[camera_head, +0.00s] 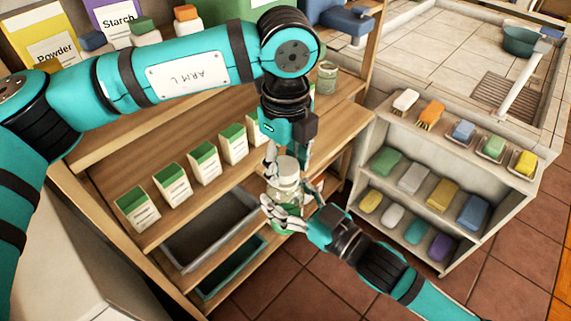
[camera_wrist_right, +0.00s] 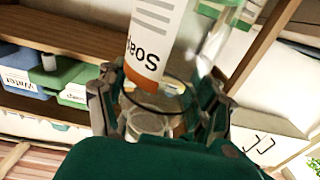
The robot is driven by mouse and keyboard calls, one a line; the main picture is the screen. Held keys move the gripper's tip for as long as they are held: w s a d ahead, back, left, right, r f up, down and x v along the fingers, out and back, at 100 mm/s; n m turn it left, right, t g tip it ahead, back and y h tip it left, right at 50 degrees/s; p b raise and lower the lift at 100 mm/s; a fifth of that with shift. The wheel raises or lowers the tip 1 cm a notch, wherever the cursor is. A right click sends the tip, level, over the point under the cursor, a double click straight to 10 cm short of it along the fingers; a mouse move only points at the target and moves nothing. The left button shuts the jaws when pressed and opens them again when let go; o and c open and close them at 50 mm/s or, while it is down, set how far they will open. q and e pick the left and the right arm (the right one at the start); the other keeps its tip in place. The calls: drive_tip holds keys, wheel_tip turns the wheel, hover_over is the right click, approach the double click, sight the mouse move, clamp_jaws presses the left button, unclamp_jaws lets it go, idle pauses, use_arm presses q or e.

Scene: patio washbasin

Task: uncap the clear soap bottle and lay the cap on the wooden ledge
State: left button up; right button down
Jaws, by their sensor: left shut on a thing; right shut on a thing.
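The clear soap bottle (camera_head: 286,186) is held in the air in front of the wooden shelves, with a pale cap (camera_head: 287,164) at its top. My left gripper (camera_head: 288,168) comes down from above, shut on the cap. My right gripper (camera_head: 287,212) is shut on the bottle's lower body from the front. In the right wrist view the bottle (camera_wrist_right: 153,45) shows a white label with an orange band and upside-down "Soap" lettering, between the fingers of my right gripper (camera_wrist_right: 160,100). Whether the cap is loose from the neck cannot be told. A wooden ledge (camera_head: 340,108) lies behind.
Several green-and-white boxes (camera_head: 204,167) line the wooden shelf at left. A grey tray (camera_head: 212,235) sits below. A small jar (camera_head: 327,78) stands on the ledge. A stone rack (camera_head: 450,165) with soaps and brushes is at right. The ledge's front right part is bare.

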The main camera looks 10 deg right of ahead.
use_arm(q)
drive_tip(key=shift+a+r, duration=0.1)
drive_tip(key=shift+r, duration=0.3)
use_arm(e)
drive_tip(key=shift+w+d+f, duration=0.1)
drive_tip(key=shift+d+f, duration=0.05)
drive_tip(key=shift+f, duration=0.15)
use_arm(q)
drive_tip(key=shift+r, duration=0.15)
use_arm(e)
drive_tip(key=shift+r, duration=0.1)
use_arm(q)
drive_tip(key=shift+r, duration=0.1)
use_arm(e)
drive_tip(key=shift+r, duration=0.1)
